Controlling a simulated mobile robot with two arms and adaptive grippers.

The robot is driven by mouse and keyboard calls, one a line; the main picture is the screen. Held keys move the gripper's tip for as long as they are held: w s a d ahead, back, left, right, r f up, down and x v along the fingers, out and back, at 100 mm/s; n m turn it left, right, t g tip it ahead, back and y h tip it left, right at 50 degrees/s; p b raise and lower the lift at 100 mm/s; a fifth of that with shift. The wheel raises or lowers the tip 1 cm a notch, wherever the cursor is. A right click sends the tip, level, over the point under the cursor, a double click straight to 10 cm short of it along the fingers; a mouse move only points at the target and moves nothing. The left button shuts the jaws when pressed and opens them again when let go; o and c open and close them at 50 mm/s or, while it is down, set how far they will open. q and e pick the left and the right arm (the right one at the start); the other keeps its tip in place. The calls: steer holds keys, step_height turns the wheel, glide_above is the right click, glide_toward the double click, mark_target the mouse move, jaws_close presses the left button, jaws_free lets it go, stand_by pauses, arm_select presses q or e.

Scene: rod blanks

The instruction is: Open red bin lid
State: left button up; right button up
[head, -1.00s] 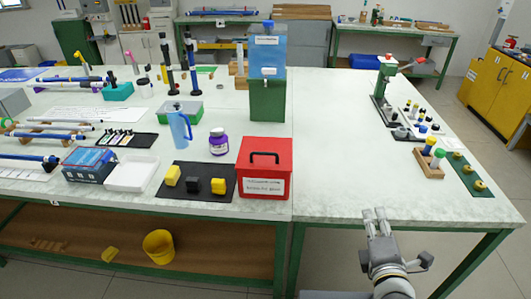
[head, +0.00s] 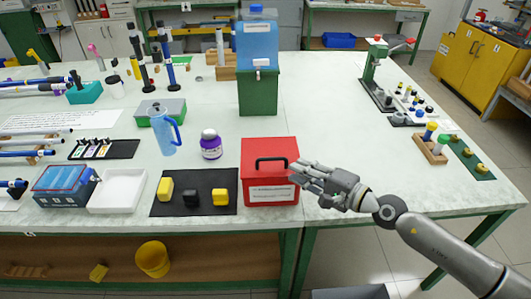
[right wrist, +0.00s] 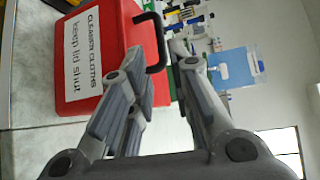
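The red bin (head: 270,150) stands at the front edge of the table, with its lid down. A black handle (head: 272,161) is on the lid, and a white label (head: 272,194) is on its front. In the right wrist view the label on the bin (right wrist: 108,30) reads "cleaner cloths keep lid shut". My right gripper (head: 295,173) is at the bin's right side, fingers pointing left toward the handle. In the right wrist view its fingers are apart, with the handle (right wrist: 158,42) just beyond or between the tips; contact cannot be told. My left gripper is not in view.
Left of the bin a black mat (head: 225,205) holds yellow and black blocks. A purple-labelled bottle (head: 211,146) and a blue jug (head: 163,132) stand behind it. A blue and green dispenser (head: 258,92) stands behind the bin. The table right of the bin is mostly clear.

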mark_target(273, 159)
steer(key=x, duration=0.2)
steer(key=p+x, duration=0.1)
steer(key=x, duration=0.1)
steer(key=shift+r, duration=0.3)
steer(key=x, duration=0.3)
steer(key=shift+a+f, duration=0.1)
steer(key=shift+f, duration=0.1)
steer(key=shift+x, duration=1.05)
steer(key=shift+w, duration=0.15)
steer(key=shift+a, duration=0.1)
jaws_close()
arm_select(q)
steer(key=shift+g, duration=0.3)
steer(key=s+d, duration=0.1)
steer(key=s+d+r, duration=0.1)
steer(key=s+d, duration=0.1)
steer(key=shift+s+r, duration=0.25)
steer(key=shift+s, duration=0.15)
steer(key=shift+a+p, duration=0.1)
steer(key=shift+p, duration=0.2)
